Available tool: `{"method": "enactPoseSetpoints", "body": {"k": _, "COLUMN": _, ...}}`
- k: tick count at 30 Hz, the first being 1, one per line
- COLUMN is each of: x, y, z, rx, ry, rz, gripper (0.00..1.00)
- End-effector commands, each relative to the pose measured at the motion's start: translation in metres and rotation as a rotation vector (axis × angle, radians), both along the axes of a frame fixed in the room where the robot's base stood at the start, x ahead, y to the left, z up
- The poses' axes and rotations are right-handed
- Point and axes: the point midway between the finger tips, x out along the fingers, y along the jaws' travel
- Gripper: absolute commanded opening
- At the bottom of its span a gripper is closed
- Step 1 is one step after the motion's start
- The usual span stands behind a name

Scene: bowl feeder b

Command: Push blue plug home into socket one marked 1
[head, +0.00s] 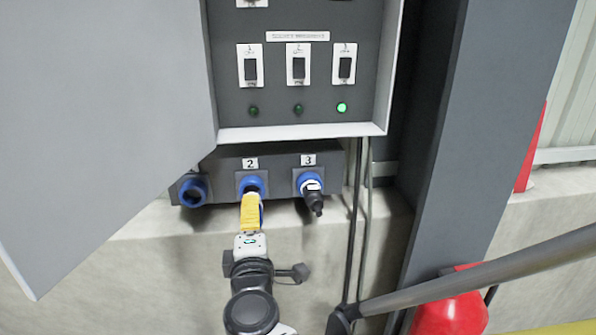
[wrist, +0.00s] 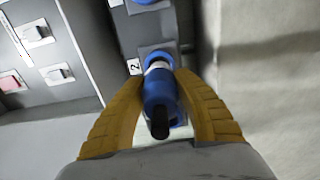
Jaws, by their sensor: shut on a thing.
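The blue plug (wrist: 162,92) is held between my gripper's two yellow fingers, its dark cable end towards the wrist camera. My gripper (head: 251,203) is shut on it, in front of the middle socket (head: 252,184), marked 2. In the wrist view, the plug's pale collar meets the blue ring of that socket beside the 2 label (wrist: 134,66); how deep it sits I cannot tell. In the head view my fingers hide most of the plug. The leftmost socket (head: 194,191) is blue and empty; no number shows above it, where the cabinet door overlaps the box.
The right socket, marked 3, holds a black and white plug (head: 313,196). The open cabinet door (head: 95,120) hangs at left, close to the leftmost socket. Cables (head: 356,220) run down right of the box. A green lamp (head: 342,107) is lit. A red extinguisher (head: 455,312) stands lower right.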

Motion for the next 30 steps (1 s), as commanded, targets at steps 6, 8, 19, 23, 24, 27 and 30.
{"method": "enactPoseSetpoints", "body": {"k": 6, "x": -0.001, "y": 0.000, "z": 0.000, "rx": 0.000, "ry": 0.000, "rz": -0.001, "gripper": 0.00}}
{"method": "enactPoseSetpoints", "body": {"k": 8, "x": -0.001, "y": 0.000, "z": 0.000, "rx": 0.000, "ry": 0.000, "rz": -0.001, "gripper": 0.00}}
{"method": "enactPoseSetpoints", "body": {"k": 19, "x": -0.009, "y": -0.002, "z": 0.000, "rx": 0.000, "ry": 0.000, "rz": -0.001, "gripper": 0.00}}
{"method": "enactPoseSetpoints", "body": {"k": 23, "x": -0.015, "y": -0.004, "z": 0.000, "rx": 0.000, "ry": 0.000, "rz": 0.000, "gripper": 0.00}}
{"method": "enactPoseSetpoints", "body": {"k": 24, "x": -0.015, "y": -0.004, "z": 0.000, "rx": 0.000, "ry": 0.000, "rz": 0.000, "gripper": 0.00}}
{"method": "enactPoseSetpoints", "body": {"k": 27, "x": -0.016, "y": -0.004, "z": 0.000, "rx": 0.000, "ry": 0.000, "rz": 0.000, "gripper": 0.00}}
{"method": "enactPoseSetpoints", "body": {"k": 30, "x": -0.015, "y": -0.004, "z": 0.000, "rx": 0.000, "ry": 0.000, "rz": -0.001, "gripper": 0.00}}
